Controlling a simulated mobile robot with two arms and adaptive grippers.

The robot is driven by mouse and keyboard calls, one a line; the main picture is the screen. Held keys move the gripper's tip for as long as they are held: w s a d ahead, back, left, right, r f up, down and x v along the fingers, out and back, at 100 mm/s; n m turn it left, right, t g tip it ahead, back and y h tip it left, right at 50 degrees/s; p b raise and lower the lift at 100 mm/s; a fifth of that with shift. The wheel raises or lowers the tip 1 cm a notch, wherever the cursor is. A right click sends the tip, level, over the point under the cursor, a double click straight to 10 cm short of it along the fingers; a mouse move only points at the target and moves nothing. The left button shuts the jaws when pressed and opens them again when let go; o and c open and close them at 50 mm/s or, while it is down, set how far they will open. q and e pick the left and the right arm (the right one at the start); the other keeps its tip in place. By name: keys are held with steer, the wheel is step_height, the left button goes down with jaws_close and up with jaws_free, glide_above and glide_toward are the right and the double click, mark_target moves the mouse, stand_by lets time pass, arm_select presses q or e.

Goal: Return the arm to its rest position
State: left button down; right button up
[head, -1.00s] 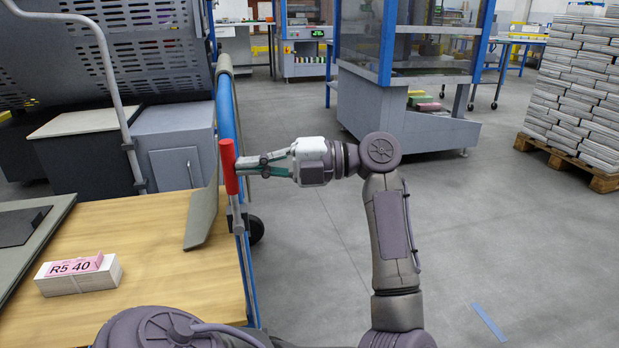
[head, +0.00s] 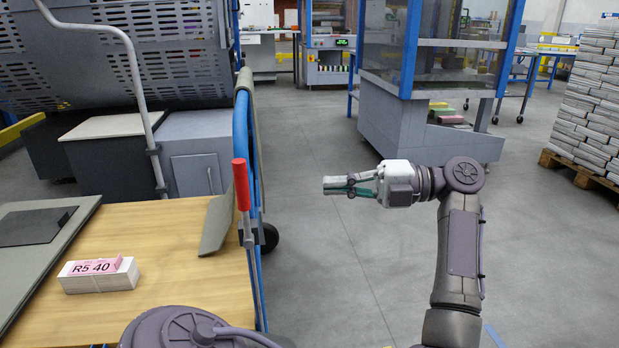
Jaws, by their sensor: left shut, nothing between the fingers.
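My left gripper (head: 330,185) is shut and empty, pointing left over the open grey floor in the head view. Its arm rises from the bottom edge, right of centre, and bends left at the elbow. The red-handled lever (head: 241,185) stands upright at the right edge of the wooden table, left of the gripper. A clear gap lies between the fingertips and the red handle. My right gripper is not in view.
The wooden table (head: 165,235) holds a white stack with a pink R5 40 label (head: 98,275). A blue frame (head: 247,140) runs along its right edge. A blue-framed machine (head: 420,110) stands behind my arm. Newspaper stacks (head: 592,120) sit on a pallet (head: 575,168) at right.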

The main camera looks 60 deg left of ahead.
arm_select(q)
steer(key=shift+w+d, duration=0.35)
steer(key=shift+w, duration=0.15)
stand_by(0.3)
